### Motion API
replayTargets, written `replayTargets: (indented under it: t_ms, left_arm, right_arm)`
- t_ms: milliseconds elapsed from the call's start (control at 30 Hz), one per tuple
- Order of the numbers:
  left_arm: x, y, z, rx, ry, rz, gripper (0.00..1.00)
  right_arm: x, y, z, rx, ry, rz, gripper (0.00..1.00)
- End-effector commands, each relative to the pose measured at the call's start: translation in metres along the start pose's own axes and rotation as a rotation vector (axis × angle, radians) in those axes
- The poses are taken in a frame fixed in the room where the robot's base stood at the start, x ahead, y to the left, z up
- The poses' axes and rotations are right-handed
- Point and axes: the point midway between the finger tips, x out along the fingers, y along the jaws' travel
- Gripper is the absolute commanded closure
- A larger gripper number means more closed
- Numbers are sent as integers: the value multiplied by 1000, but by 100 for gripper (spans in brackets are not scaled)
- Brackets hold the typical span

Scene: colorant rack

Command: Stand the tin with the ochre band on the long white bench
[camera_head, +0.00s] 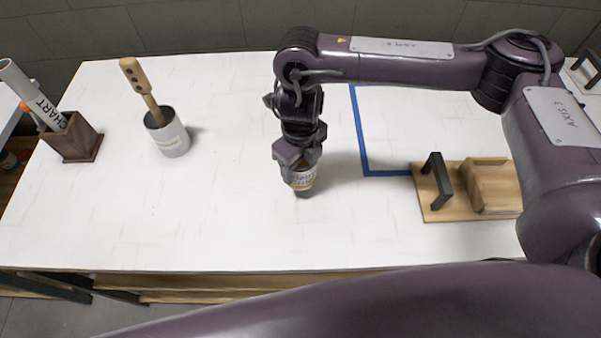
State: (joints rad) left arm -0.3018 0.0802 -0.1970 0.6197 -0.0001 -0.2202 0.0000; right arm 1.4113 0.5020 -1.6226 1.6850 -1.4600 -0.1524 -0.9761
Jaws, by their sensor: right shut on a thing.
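The long white bench (230,225) fills most of the view. My right gripper (299,163) points down over the middle of the bench and is shut on a small tin (303,180). The tin has a pale label with lettering and an ochre-brown tone; its upper part is hidden by the fingers. It is upright, with its base at or just above the bench top; I cannot tell whether it touches. My left gripper is not in view.
A grey-white pot (170,139) with a wooden-handled tool and a brown wooden box (75,140) with a rolled chart stand to the left. A wooden board (440,206) with a dark handle lies right, near blue tape (364,140). Bench around the tin is clear.

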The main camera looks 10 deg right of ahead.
Motion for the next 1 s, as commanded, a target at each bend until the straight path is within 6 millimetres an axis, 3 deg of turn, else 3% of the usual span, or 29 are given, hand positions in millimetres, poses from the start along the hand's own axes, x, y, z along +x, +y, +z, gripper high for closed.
replayTargets:
  t_ms: [433, 867, 900, 1000]
  left_arm:
    - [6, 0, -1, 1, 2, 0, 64]
    - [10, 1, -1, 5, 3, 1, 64]
    - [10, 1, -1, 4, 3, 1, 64]
    - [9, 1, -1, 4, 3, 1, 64]
  right_arm:
    - [51, 1, 0, 0, 0, 3, 62]
    - [58, 0, 1, -2, -2, 0, 62]
    - [58, 0, 1, -2, -2, 0, 34]
    - [57, 0, 1, -2, -2, 0, 20]
